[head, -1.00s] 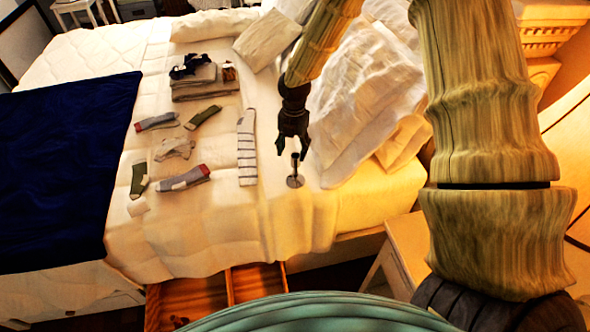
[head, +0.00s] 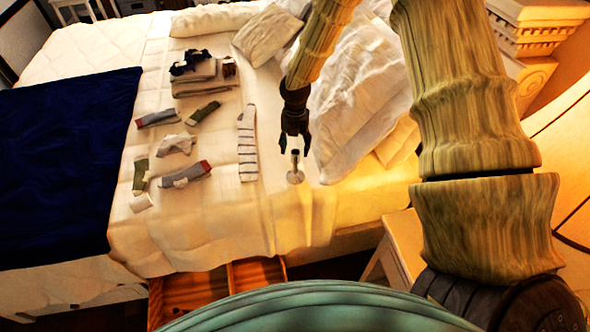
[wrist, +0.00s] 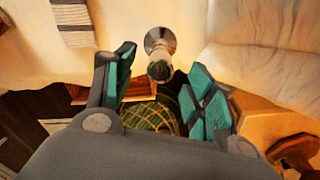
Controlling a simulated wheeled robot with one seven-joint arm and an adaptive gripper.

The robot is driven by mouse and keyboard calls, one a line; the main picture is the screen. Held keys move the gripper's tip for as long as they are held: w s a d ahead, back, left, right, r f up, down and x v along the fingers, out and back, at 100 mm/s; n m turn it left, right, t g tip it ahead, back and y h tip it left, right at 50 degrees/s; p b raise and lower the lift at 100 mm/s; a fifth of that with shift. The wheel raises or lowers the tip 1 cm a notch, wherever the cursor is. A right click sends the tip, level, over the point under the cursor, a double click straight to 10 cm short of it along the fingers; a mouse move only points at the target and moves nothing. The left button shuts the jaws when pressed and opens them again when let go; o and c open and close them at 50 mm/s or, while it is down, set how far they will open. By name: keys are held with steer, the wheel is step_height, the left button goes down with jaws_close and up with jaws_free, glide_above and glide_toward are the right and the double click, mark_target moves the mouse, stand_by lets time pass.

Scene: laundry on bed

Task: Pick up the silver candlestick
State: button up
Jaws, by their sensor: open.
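The silver candlestick (head: 295,170) stands upright on the white bed sheet near the bed's front edge, with a round base and a short stem. In the wrist view the candlestick (wrist: 160,50) is just beyond the fingertips, roughly centred between them. My gripper (head: 294,146) is open and empty, above and just behind the candlestick in the head view. In the wrist view my gripper (wrist: 162,85) shows its teal finger pads spread apart. I cannot tell whether a finger touches the candlestick.
A striped sock (head: 247,145) lies left of the candlestick, with several other socks (head: 186,174) further left. Folded clothes (head: 205,83) lie behind them. White pillows (head: 350,90) are at the right. An open wooden drawer (head: 195,295) juts out below the bed's front edge.

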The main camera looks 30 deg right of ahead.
mark_target(295, 165)
steer(key=shift+s+f+p, duration=0.1)
steer(key=shift+f+p, duration=0.85)
steer(key=shift+f, duration=1.45)
jaws_close()
